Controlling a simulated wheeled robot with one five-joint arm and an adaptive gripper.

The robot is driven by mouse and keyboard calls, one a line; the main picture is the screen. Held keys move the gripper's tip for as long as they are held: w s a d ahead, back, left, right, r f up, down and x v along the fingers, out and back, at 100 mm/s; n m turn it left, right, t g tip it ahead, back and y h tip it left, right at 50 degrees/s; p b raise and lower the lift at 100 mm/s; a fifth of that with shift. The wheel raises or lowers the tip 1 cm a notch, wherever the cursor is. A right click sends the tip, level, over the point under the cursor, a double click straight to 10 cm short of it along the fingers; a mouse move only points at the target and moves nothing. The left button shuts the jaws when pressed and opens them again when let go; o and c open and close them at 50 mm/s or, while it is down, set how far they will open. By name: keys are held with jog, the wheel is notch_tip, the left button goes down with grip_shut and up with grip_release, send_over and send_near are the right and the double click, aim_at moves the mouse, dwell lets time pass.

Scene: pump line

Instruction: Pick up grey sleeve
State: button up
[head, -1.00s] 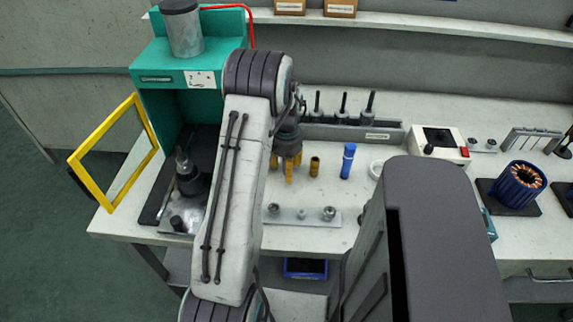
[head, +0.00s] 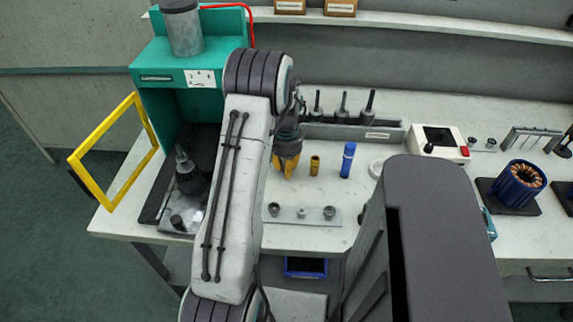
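My gripper (head: 286,167), with yellow fingers, points down over the bench just left of the short brass-coloured sleeve (head: 314,166). Its fingertips look close together, but the gap between them does not show clearly. I cannot see a grey sleeve in the fingers or under them. No part that I can surely call the grey sleeve shows on the bench; my arm hides part of the bench left of the gripper. Small grey parts (head: 329,212) sit on a light flat plate (head: 315,221) nearer the front edge, too small to identify.
A grey rack with dark pegs (head: 343,106) stands behind. The green press (head: 163,73) with its open yellow-framed door (head: 95,187) is at left.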

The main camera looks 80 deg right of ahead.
jog(key=shift+r, duration=0.4)
notch_tip(320, 180, up, 4)
jog(key=shift+d+f, duration=0.1)
jog(key=shift+f, duration=0.15)
jog(key=s+a+r+b, duration=0.1)
jog(key=s+a+r, duration=0.5)
jog(key=a, duration=0.3)
jog(key=shift+s+a+r, duration=0.3)
jog(key=shift+s, duration=0.15)
jog(key=shift+r, duration=0.1)
